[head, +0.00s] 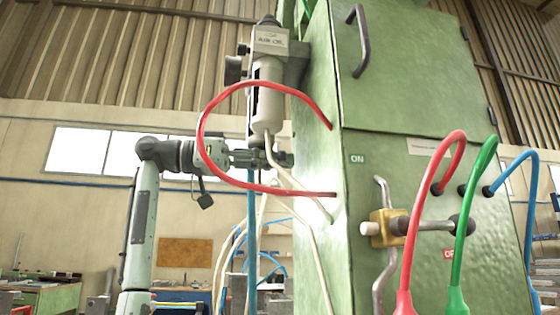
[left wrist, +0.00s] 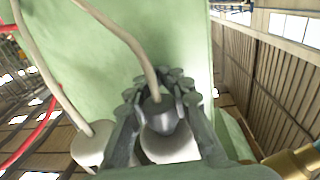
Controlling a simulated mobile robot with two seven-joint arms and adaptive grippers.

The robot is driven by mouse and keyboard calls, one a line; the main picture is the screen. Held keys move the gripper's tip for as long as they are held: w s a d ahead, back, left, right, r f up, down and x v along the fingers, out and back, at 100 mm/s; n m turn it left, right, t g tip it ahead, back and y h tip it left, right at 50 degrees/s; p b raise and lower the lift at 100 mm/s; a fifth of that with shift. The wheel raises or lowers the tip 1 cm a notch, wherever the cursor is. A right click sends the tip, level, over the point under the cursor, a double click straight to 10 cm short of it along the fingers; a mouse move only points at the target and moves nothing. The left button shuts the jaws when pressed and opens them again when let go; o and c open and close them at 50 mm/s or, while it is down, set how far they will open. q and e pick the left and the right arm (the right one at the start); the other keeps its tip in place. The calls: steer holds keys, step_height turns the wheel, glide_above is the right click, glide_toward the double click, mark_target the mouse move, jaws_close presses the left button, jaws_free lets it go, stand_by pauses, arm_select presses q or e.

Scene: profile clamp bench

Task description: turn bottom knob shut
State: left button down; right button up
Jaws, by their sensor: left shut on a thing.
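The filter unit's pale bowl (head: 268,100) hangs upright on the left side of the green cabinet. The bottom knob (left wrist: 160,112) is a grey cone-shaped piece under the bowl, seen in the left wrist view with a pale tube running from it. My left gripper (head: 268,158) comes in from the left just under the bowl. In the left wrist view its fingers (left wrist: 168,82) lie on both sides of the knob, shut on it. The white bowl (left wrist: 170,148) shows behind the knob. In the head view the fingers mostly hide the knob. My right gripper is not in view.
A red hose (head: 203,125) loops in front of my left wrist and into the green cabinet (head: 350,100). Pale tubes (head: 312,235) hang below the bowl. A valve lever with a yellow block (head: 385,228) and red, green and blue hoses are on the cabinet front.

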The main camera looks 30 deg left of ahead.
arm_select(q)
steer(key=shift+w+a+n+t+y+b, duration=0.15)
steer(key=shift+w+a+n+t+y, duration=0.15)
steer(key=shift+n+t+y, duration=1.15)
steer(key=shift+w+a+n+t+y+b, duration=0.1)
steer(key=shift+w+a+n+t+y, duration=0.2)
steer(key=shift+n+t+y, duration=1.1)
steer(key=shift+w+a+n+t+y+b, duration=0.15)
steer(key=shift+a+n+t+y, duration=0.2)
steer(key=shift+n+t+y, duration=1.05)
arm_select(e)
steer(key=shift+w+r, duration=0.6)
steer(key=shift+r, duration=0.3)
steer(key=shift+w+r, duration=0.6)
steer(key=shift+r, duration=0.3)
arm_select(q)
steer(key=shift+m+g+y, duration=0.35)
steer(key=shift+g+y, duration=0.1)
steer(key=shift+g, duration=0.1)
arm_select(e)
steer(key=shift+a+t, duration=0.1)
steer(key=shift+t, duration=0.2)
arm_select(q)
steer(key=c, duration=1.3)
jaws_free()
steer(key=shift+c, duration=0.2)
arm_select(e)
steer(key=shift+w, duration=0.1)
arm_select(q)
steer(key=v, duration=1.2)
